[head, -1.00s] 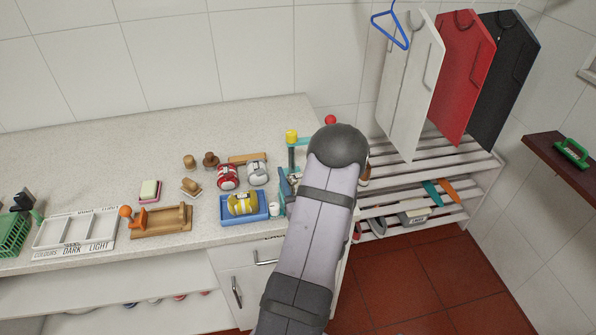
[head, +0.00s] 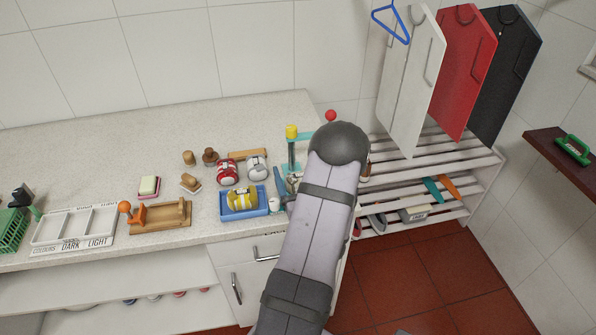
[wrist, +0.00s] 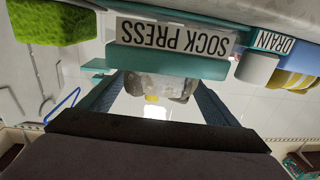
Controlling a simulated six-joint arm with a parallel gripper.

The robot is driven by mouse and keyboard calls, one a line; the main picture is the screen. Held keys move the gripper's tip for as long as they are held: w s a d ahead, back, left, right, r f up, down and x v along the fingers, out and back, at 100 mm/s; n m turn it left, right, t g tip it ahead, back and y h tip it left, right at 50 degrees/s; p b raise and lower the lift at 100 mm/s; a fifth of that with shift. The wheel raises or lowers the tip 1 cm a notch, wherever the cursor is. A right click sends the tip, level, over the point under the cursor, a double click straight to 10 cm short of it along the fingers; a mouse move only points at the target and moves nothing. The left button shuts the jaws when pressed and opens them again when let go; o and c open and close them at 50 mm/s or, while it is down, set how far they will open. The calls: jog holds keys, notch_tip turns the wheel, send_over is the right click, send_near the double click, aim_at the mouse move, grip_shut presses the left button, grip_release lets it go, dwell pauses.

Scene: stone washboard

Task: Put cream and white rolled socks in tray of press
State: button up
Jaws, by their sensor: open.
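The teal sock press shows in the head view (head: 291,153), topped by a yellow knob and partly hidden by my arm. In the wrist view its tray front (wrist: 170,64) carries a SOCK PRESS label, upside down. A pale cream-white bundle (wrist: 160,86), seemingly the rolled socks, lies at the tray just behind the label, partly hidden by it. My gripper (wrist: 158,95) is open, with one finger on each side of the bundle in this view. I cannot tell whether the fingers touch it. In the head view my arm hides the gripper and the bundle.
A blue DRAIN tray (head: 230,214) holding yellow-striped rolled socks (head: 242,198) stands beside the press. A white cylinder (wrist: 257,69) and green sponge (wrist: 48,22) flank the press. The back left counter is clear.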

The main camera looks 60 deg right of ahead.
jog(key=b+v, duration=0.2)
jog(key=v, duration=0.4)
jog(key=shift+s, duration=0.15)
jog(key=shift+s+a, duration=0.3)
jog(key=shift+a, duration=0.05)
